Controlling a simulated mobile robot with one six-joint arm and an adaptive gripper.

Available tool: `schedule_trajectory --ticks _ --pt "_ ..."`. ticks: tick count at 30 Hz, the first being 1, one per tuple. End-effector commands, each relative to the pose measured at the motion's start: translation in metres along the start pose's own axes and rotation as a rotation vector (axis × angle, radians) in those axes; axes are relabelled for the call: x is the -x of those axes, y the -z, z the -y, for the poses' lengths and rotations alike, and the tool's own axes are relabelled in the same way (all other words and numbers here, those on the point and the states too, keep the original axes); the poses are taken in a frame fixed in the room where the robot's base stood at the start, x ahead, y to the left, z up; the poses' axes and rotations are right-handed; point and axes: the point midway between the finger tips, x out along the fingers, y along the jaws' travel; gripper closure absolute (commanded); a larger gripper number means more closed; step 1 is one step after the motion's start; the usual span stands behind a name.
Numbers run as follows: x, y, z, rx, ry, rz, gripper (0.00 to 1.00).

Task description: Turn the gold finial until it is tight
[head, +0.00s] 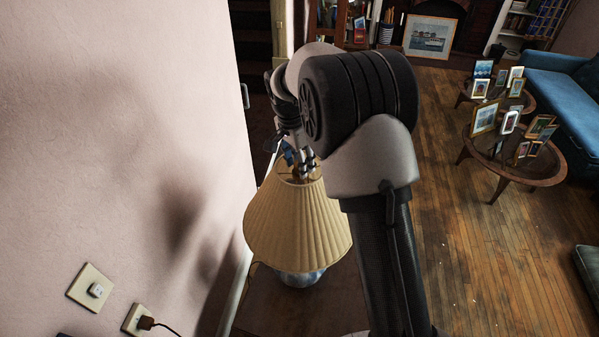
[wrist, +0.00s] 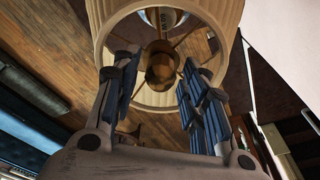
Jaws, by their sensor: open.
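A table lamp has a pleated cream shade (head: 297,225) in the head view, its open top just below my gripper (head: 300,160). In the wrist view the shade's rim (wrist: 98,45) opens around a round brownish-gold finial (wrist: 160,62) at its centre, where thin spokes meet. My gripper (wrist: 158,78) is open, its blue-padded fingers to the left and right of the finial. A gap shows on both sides, and I see no contact. In the head view my arm and fingers largely hide the finial.
The lamp stands on a brown wooden table (head: 280,312) close to the pale wall (head: 120,140), which has a switch and a plugged-in cord. Low oval tables (head: 545,165) with picture frames and a blue sofa (head: 565,95) are far right. Open wooden floor lies between.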

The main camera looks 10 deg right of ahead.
Motion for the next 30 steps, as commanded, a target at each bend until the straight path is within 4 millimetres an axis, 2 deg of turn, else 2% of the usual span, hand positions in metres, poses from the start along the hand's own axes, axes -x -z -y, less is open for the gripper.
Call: schedule_trajectory --ticks 30 --pt "0.0005 0.0006 0.0001 0.777 0.119 -0.001 0.6"
